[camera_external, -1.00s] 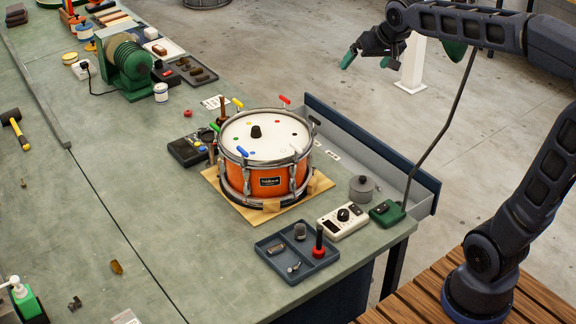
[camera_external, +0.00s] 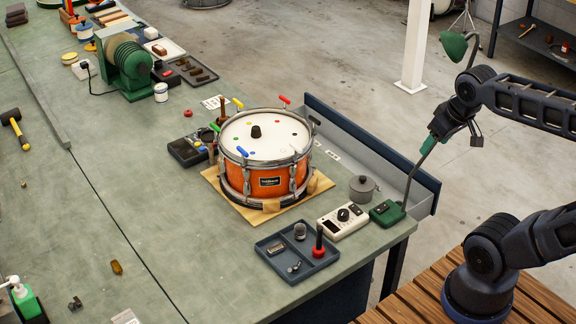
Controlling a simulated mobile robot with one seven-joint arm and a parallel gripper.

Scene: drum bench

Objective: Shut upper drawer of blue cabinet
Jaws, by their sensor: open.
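The upper drawer (camera_external: 340,158) of the blue cabinet stands pulled out past the bench's right edge. Its dark blue front panel (camera_external: 372,143) faces away from the bench, and part of its grey inside shows, with small labels in it. The cabinet body is mostly hidden below the bench top. My gripper (camera_external: 452,143) is open and empty. It is lowered on the outer side of the drawer front, near its right end, with its fingers pointing downward. In this view it appears apart from the panel, but the exact gap is hard to judge.
A green lamp (camera_external: 453,45) has its thin stem beside my gripper, partly hidden by it; its base (camera_external: 388,212) sits at the bench corner. An orange drum (camera_external: 268,181), a grey pot (camera_external: 362,190) and a meter (camera_external: 342,222) stand near the drawer.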

